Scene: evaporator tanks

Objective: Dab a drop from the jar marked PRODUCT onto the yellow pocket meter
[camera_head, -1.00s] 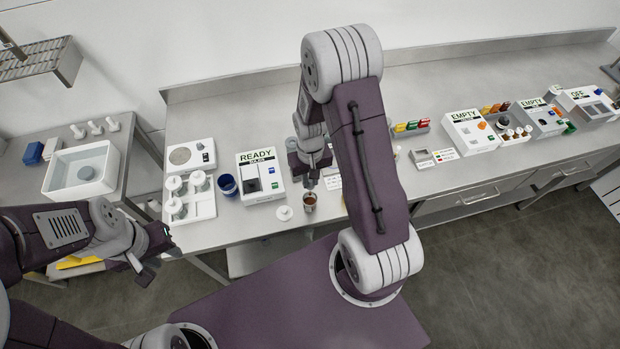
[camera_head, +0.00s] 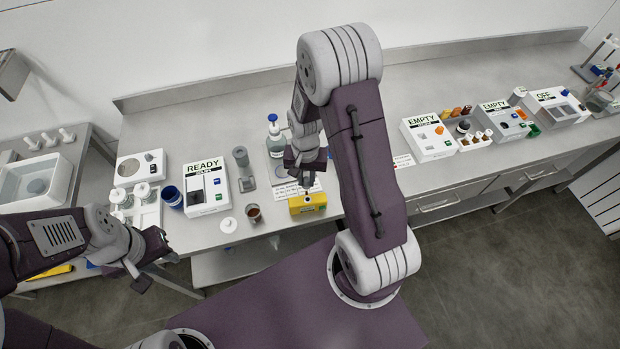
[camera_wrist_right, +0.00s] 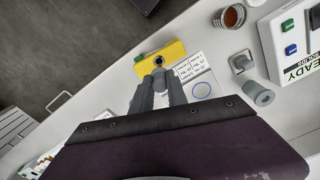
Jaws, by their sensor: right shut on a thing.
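The yellow pocket meter (camera_head: 308,204) lies on the bench near its front edge; in the right wrist view it is just beyond the fingertips (camera_wrist_right: 174,52). My right gripper (camera_head: 305,182) is over the meter, shut on a small, thin grey thing that the fingers mostly hide. Whether its tip touches the meter I cannot tell. An open jar with brown liquid (camera_head: 254,215) stands to the left of the meter, also in the right wrist view (camera_wrist_right: 233,16); no PRODUCT marking is readable. My left gripper (camera_head: 150,264) is open and empty, off the bench's front left.
A white lid (camera_head: 228,225) lies left of the jar. Behind are the READY box (camera_head: 206,189), a blue cup (camera_head: 171,196), a grey stand (camera_head: 243,168) and a blue-topped bottle (camera_head: 275,140). A printed card (camera_head: 290,190) lies behind the meter. Bench right of the meter is partly hidden by my arm.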

